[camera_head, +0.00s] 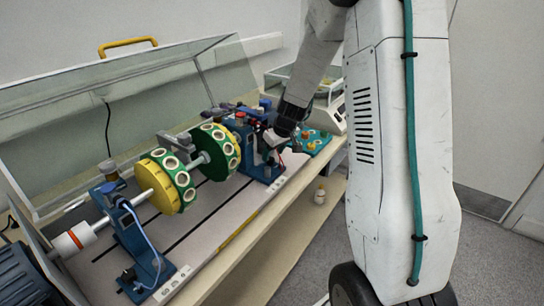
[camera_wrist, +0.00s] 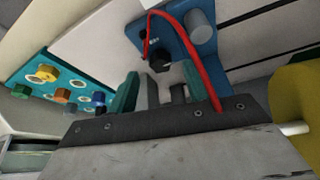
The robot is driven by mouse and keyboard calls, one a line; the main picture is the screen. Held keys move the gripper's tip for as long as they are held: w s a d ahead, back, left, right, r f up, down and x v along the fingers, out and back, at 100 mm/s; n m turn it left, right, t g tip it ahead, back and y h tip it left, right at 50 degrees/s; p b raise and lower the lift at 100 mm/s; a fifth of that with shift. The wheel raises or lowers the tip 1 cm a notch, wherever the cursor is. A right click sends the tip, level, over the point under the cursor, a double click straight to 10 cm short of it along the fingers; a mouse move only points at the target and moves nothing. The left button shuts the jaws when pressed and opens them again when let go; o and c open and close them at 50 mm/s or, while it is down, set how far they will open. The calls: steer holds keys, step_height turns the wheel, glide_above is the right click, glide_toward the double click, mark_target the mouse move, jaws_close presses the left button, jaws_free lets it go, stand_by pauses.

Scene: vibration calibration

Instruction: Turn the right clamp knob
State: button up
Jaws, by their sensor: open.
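The right blue bearing stand (camera_head: 243,145) is at the far end of the shaft in the head view. Its blue body (camera_wrist: 185,40) also shows in the wrist view. A black knob (camera_wrist: 160,63), which looks like the right clamp knob, sits on it beyond my fingers. My gripper (camera_head: 274,138) is beside this stand. In the wrist view my gripper (camera_wrist: 161,84) is open and empty, its two fingers left and right of the knob in the picture. I cannot tell how far the tips are from it. The knob is hidden in the head view.
A red cable (camera_wrist: 200,60) arches over the knob and passes by the right finger. Yellow and green discs (camera_head: 165,182) sit on the shaft. The left blue stand (camera_head: 135,240) has its own black knob. A teal tray (camera_wrist: 65,85) with coloured knobs lies left in the wrist view.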

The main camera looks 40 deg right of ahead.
steer(key=shift+x, duration=1.3)
steer(key=c, duration=1)
steer(key=shift+n, duration=0.3)
steer(key=n, duration=0.1)
steer(key=n+y, duration=0.1)
steer(key=n, duration=0.1)
steer(key=n+y, duration=0.1)
steer(key=n, duration=0.1)
steer(key=shift+w+d+g, duration=0.1)
steer(key=shift+d+g, duration=0.15)
steer(key=shift+g, duration=0.15)
steer(key=n+g, duration=0.1)
steer(key=n, duration=0.2)
steer(key=n+y, duration=0.1)
steer(key=n, duration=0.2)
steer(key=shift+w+d+g+y, duration=0.2)
steer(key=shift+g+y, duration=0.1)
steer(key=shift+g, duration=0.1)
steer(key=shift+n, duration=0.3)
